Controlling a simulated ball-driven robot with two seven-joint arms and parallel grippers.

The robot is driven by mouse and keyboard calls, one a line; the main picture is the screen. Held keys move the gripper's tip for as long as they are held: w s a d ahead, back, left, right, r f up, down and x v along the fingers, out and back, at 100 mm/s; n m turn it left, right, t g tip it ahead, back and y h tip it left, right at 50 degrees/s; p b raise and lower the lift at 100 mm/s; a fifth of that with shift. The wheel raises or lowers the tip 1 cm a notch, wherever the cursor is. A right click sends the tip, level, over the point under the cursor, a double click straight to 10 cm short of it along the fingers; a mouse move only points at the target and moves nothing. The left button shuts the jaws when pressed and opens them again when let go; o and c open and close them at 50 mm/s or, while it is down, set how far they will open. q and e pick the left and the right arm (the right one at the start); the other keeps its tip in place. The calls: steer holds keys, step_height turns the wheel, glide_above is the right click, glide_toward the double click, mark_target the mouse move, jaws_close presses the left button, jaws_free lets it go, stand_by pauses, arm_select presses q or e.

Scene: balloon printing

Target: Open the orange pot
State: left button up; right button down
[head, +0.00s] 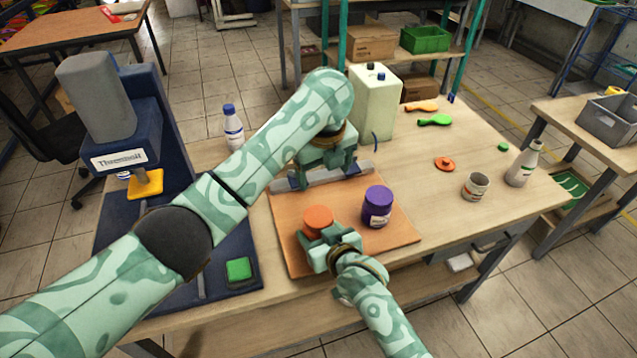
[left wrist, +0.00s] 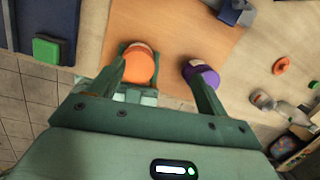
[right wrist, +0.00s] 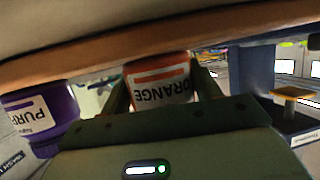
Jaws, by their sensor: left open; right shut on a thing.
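The orange pot (head: 318,217) stands on the brown board, its round orange top facing up. The right wrist view shows its label reading ORANGE (right wrist: 158,90), upside down in the picture. My right gripper (head: 325,245) is shut around its body from the front side. My left gripper (head: 325,177) is open and empty, raised above the back part of the board. In the left wrist view its spread fingers (left wrist: 155,68) frame the orange pot (left wrist: 141,66) on the left and the purple pot on the right. The left fingers appear apart from both pots.
The purple pot (head: 377,207) stands close to the right of the orange pot. A grey bar (head: 362,172) lies behind them. A blue press (head: 175,120) with a green pad (head: 238,269) is at left. A canister (head: 375,105) stands behind; an orange ring (head: 445,163) and cup (head: 476,187) are right.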

mark_target(319, 216)
arm_select(q)
steer(key=s, duration=0.1)
steer(key=s+m+g, duration=0.1)
steer(key=s+a+f+g, duration=0.1)
steer(key=shift+m, duration=0.3)
steer(key=shift+s+f, duration=0.15)
steer(key=shift+f, duration=0.2)
step_height(319, 216, down, 7)
steer(key=shift+a+f, duration=0.1)
steer(key=c, duration=1)
steer(key=n, duration=0.5)
steer(key=shift+n, duration=0.4)
steer(key=n, duration=0.4)
